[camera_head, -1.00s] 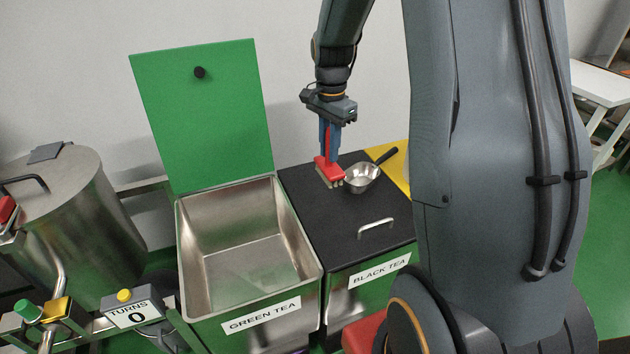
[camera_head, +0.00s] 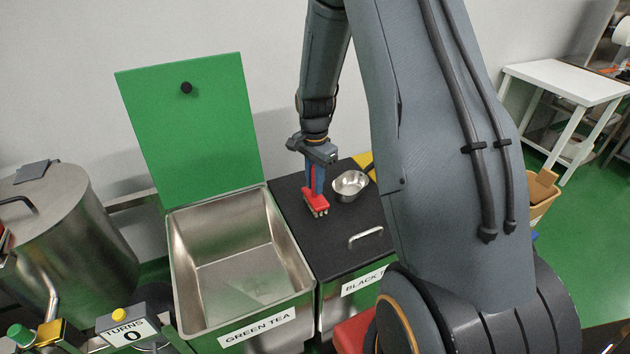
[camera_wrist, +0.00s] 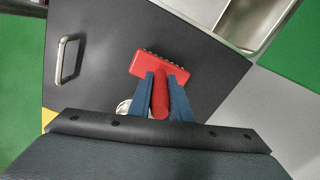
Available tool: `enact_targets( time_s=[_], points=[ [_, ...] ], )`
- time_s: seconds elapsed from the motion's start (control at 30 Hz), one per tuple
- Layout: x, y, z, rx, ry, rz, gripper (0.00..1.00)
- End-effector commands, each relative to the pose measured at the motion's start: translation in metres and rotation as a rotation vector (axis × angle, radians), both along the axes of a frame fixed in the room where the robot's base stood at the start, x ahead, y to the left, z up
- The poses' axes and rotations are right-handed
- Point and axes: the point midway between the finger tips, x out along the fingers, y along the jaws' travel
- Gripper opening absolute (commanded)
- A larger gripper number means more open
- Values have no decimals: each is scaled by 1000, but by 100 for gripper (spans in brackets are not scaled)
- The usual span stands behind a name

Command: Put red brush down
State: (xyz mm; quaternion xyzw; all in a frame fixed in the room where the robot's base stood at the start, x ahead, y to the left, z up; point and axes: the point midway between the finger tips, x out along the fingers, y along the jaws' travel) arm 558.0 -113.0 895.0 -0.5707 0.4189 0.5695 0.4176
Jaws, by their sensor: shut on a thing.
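The red brush (camera_head: 315,202) has a red head with pale bristles on its underside. My gripper (camera_head: 315,180) is shut on its handle and points down over the black lid (camera_head: 340,227) of the black tea bin. In the wrist view the red brush (camera_wrist: 165,70) sits between the two blue fingers of my gripper (camera_wrist: 163,85), with its head beyond the fingertips. The bristles are at or just above the lid; I cannot tell whether they touch it.
A metal scoop (camera_head: 350,185) lies on the lid right of the brush. The lid has a metal handle (camera_head: 366,236) near its front. The open green tea bin (camera_head: 240,262) is left, its green lid (camera_head: 190,130) raised. A white table (camera_head: 567,82) stands far right.

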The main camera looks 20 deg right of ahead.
Motion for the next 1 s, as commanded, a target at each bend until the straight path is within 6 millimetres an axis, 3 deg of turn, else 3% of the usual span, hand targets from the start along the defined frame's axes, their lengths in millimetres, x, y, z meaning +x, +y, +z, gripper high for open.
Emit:
enact_targets(
  time_s=[0.37, 0.4, 0.5, 0.8, 1.0],
  points=[
    [0, 0, -4, 0, 0, -1, 0],
    [0, -1, -4, 0, 0, -1, 21],
    [0, 0, -4, 0, 0, -1, 36],
    [0, 0, -3, 0, -1, -1, 36],
    [2, -1, 12, -1, -3, 0, 36]
  ],
)
